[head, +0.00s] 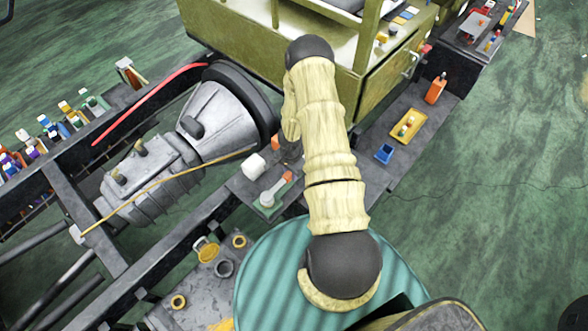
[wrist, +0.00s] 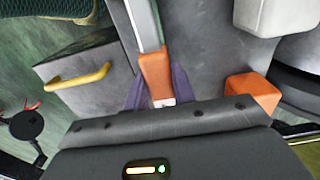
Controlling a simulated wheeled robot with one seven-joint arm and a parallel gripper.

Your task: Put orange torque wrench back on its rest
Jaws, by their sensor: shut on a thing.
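In the wrist view my gripper (wrist: 158,97) has its purple fingers on both sides of the orange handle (wrist: 155,72) of the torque wrench, shut on it. The wrench's grey shaft (wrist: 146,25) runs up out of the frame, so its far end is hidden there. In the head view the wrench (head: 287,177) shows an orange handle just left of my arm, with a grey part (head: 269,195) over a small green pad. I cannot tell whether the wrench touches the pad. My gripper is hidden behind my arm in the head view.
A yellow handle (wrist: 78,77) is at left. In the head view a yellow tray (head: 408,126), blue bin (head: 384,153) and orange bottle (head: 435,89) sit on the right ledge.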

